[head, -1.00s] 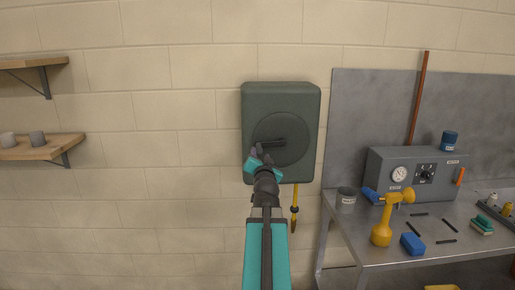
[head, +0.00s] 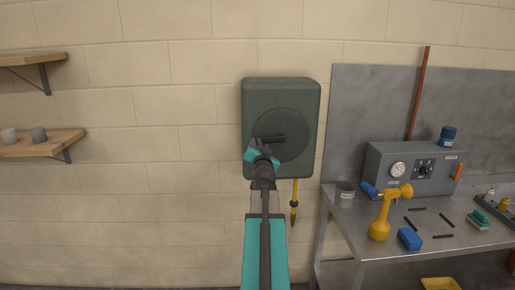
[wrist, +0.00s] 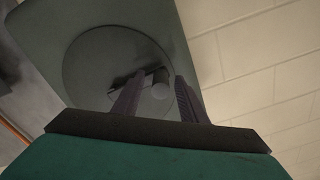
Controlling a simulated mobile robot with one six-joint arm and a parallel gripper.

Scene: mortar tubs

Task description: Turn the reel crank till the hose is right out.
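The dark green hose reel box (head: 304,94) is on the block wall, with a round disc on its front. The black crank (head: 272,139) on the disc points left from the middle. A short yellow hose (head: 294,188) with a dark-banded end hangs below the box. My gripper (head: 257,146) is at the crank's left end. In the wrist view my gripper (wrist: 157,98) has its two fingers apart, with the crank's round knob (wrist: 160,84) showing between them. A gap shows beside the knob; whether a finger touches it I cannot tell.
A metal bench (head: 385,246) stands at right with a grey gauge box (head: 388,154), a yellow sprayer (head: 382,214), a blue block (head: 410,239) and a grey tub (head: 345,195). Wooden shelves (head: 40,146) are at far left. The wall between is clear.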

